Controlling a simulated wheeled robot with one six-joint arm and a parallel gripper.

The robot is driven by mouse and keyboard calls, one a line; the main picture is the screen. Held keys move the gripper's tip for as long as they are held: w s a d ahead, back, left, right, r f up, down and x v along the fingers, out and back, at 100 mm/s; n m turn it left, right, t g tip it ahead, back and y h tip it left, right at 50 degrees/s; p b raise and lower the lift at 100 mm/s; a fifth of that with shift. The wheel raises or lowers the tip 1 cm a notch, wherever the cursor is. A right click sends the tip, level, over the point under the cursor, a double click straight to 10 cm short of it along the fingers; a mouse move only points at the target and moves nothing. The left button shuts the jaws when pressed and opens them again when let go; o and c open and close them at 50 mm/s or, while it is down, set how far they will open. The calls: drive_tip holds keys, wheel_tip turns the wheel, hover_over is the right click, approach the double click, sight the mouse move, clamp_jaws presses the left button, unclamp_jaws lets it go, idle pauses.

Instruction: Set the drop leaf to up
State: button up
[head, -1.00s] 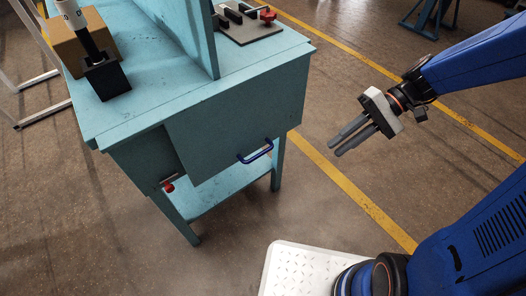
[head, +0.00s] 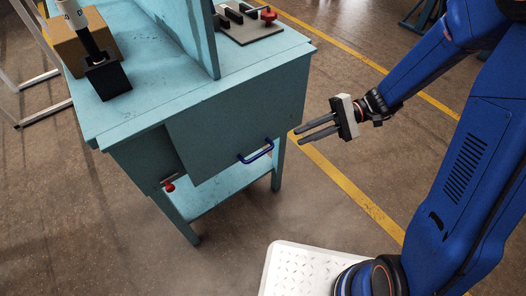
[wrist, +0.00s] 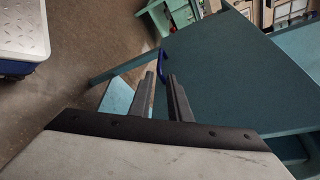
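The drop leaf (head: 225,135) is a teal panel hanging down flat against the near side of the teal workbench (head: 150,110). A blue bar handle (head: 257,152) sits near its lower right edge. My gripper (head: 298,136) is right of the handle, apart from it, with its two grey fingers pointing left towards the leaf. The fingers are parted and empty. In the wrist view the fingers (wrist: 161,82) show a gap between them, with the blue handle (wrist: 162,64) just beyond the tips and the leaf (wrist: 225,75) to the right.
A red knob (head: 169,187) sticks out below the leaf's left side. On the bench stand a black block with a cylinder (head: 107,79), a cardboard box (head: 75,48), an upright teal panel (head: 190,30) and a plate with a clamp (head: 245,28).

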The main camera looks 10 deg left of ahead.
sight(268, 150)
drive_tip(key=x, duration=1.3)
drive_tip(key=shift+s+a, duration=0.1)
drive_tip(key=shift+a, duration=0.15)
drive_tip(key=shift+c, duration=0.7)
clamp_jaws()
